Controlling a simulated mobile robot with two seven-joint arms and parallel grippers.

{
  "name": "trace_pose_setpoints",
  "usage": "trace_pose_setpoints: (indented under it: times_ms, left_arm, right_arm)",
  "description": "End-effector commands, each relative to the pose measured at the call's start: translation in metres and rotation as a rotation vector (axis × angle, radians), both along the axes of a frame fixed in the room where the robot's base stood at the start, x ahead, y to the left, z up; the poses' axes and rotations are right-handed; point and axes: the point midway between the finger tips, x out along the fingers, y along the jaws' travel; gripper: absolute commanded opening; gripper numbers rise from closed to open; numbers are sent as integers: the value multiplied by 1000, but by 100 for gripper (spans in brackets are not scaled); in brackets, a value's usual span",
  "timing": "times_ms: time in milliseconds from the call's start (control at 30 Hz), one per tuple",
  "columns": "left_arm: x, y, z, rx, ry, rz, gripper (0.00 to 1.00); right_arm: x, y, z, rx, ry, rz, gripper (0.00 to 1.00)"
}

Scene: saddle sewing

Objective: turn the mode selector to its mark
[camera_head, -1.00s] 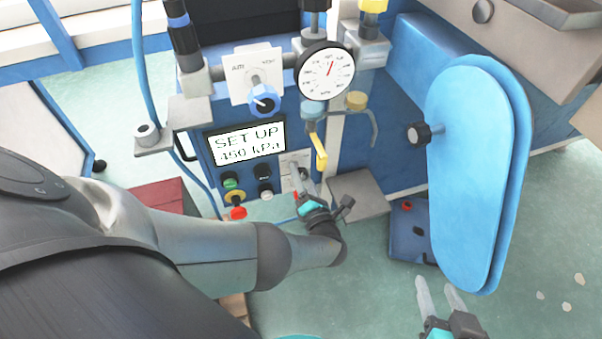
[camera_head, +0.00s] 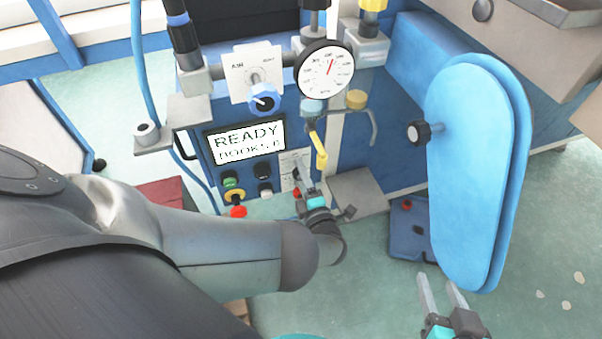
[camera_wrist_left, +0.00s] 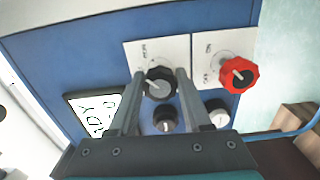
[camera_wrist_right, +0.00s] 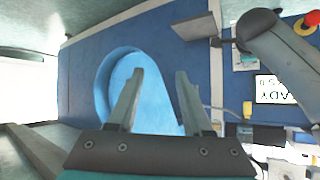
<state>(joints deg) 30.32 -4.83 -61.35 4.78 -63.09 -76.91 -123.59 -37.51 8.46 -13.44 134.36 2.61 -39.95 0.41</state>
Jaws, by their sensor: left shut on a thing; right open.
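The mode selector (camera_wrist_left: 160,84) is a dark round knob with a pale pointer bar on a white plate (camera_wrist_left: 140,50) with small lettering. In the left wrist view my left gripper (camera_wrist_left: 160,76) has one finger on each side of the knob and is shut on it. In the head view the left gripper (camera_head: 299,174) reaches the panel's white plate and mostly hides the knob. The lettering is too small to tell exactly where the pointer stands. My right gripper (camera_head: 441,290) is open and empty at the lower right, away from the panel.
A red knob (camera_wrist_left: 238,75) sits close beside the selector. The display (camera_head: 246,141) reads READY above a second line. A yellow-handled valve (camera_head: 320,152) and a pressure gauge (camera_head: 325,70) are above. A large blue padded panel (camera_head: 470,170) stands right.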

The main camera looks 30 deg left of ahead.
Motion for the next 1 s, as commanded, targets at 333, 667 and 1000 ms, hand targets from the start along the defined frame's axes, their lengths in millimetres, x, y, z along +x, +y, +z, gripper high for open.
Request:
trace_pose_setpoints:
  times_ms: [333,667,1000]
  left_arm:
    - [0,0,-1,119,143,0,0]
    - [0,0,-1,154,184,0,0]
    - [0,0,-1,156,185,-1,50]
  right_arm:
    - [-1,4,-4,11,-6,5,50]
    - [-4,4,-5,12,-2,5,50]
    - [-3,4,-4,10,-7,6,50]
